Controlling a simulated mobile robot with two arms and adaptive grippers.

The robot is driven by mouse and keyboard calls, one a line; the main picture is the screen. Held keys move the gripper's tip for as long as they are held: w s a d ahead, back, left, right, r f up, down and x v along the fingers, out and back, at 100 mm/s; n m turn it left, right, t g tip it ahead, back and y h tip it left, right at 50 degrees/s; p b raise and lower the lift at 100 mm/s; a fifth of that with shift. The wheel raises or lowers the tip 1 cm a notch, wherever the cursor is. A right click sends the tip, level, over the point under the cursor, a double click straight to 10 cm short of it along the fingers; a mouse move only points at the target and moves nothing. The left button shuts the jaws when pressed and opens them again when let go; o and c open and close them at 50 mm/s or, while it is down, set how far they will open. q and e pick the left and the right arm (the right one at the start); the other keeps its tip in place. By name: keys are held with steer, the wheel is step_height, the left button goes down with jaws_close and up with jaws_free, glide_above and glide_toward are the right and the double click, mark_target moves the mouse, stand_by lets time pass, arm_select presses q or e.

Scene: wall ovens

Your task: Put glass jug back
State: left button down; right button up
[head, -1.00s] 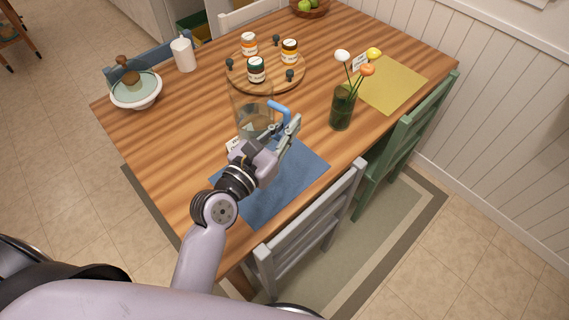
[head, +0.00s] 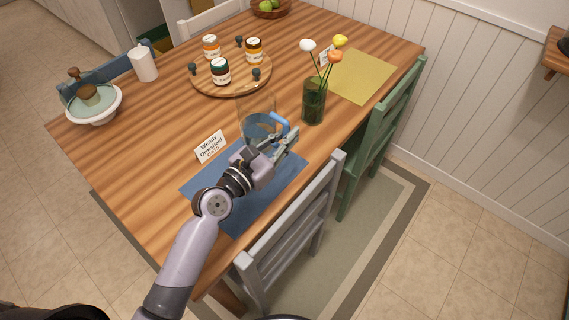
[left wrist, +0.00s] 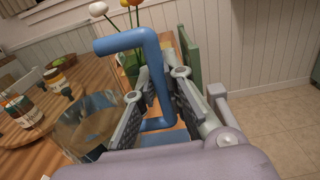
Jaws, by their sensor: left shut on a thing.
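The glass jug (head: 257,120) is clear, with a blue handle (head: 280,123). It is at the far edge of the blue placemat (head: 215,190) on the wooden table. My left gripper (head: 284,142) is shut on the jug's handle. In the left wrist view the blue handle (left wrist: 128,42) stands between the two fingers, and the clear jug body (left wrist: 92,125) is to their left. Whether the jug's base touches the table is hard to tell. My right gripper is not in view.
A name card (head: 210,146) stands left of the jug. A green vase with flowers (head: 313,101) stands to the right. A round wooden tray (head: 230,88) with several jars lies behind. Chairs (head: 290,225) line the right side.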

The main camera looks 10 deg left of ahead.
arm_select(q)
step_height(320, 180, down, 8)
steer(key=b, duration=0.4)
steer(key=shift+w+f, duration=0.1)
steer(key=shift+f, duration=0.05)
steer(key=c, duration=2.1)
jaws_free()
steer(key=shift+f, duration=0.25)
steer(key=o, duration=0.4)
steer(key=shift+o, duration=0.2)
steer(key=shift+r, duration=0.15)
